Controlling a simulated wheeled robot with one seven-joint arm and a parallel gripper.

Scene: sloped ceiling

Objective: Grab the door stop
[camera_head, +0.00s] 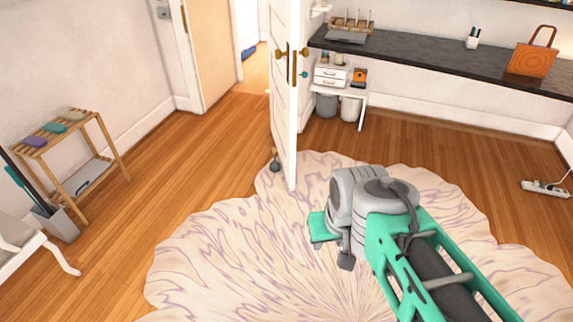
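A small dark grey object with a brownish top, which looks like the door stop (275,164), stands on the floor at the foot of the open white door (283,110), at its left side by the rug's edge. My gripper (346,262) is at the end of the arm reaching in from the lower right, above the rug. It is to the right of the door stop and nearer to me, well apart from it. The fingers are small and partly hidden by the wrist, so I cannot tell whether they are open or shut.
A scalloped rug (215,255) covers the middle floor. A wooden rack (110,150), a grey bin (58,226) and a white seat (20,245) stand at left. A dark countertop (430,62) runs along the back right. Bare wood floor lies left of the door.

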